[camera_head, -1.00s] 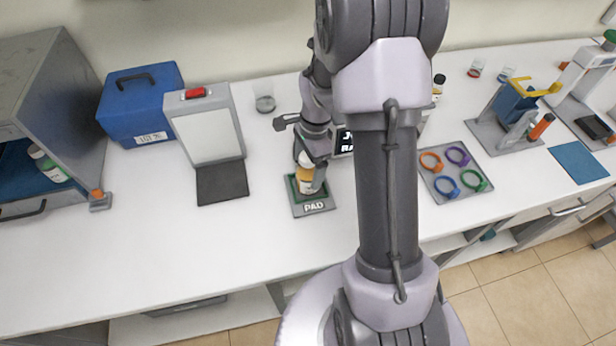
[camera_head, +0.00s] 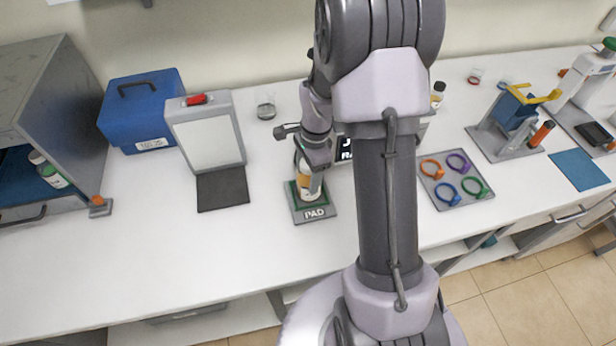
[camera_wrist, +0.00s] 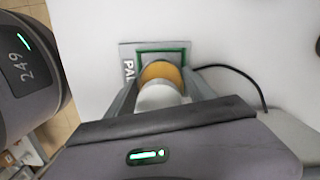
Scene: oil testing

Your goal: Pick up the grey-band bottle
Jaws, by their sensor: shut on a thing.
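A bottle with an amber-orange part and a white part (camera_head: 308,190) stands upright over the green-framed pad marked PAD (camera_head: 316,213). In the wrist view the bottle (camera_wrist: 161,95) is seen from above, pale on top with an orange ring beyond. I cannot make out a grey band on it. My gripper (camera_head: 312,184) is around the bottle, shut on it, with one finger on each side in the wrist view (camera_wrist: 162,88). The bottle's base is partly hidden; I cannot tell whether it touches the pad.
A display unit (camera_head: 345,150) stands close behind my arm. A light panel with a dark mat (camera_head: 222,189) and a blue box (camera_head: 142,108) are to the left. A tray of coloured rings (camera_head: 455,182) lies to the right. The front left counter is clear. A cable runs beside the pad.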

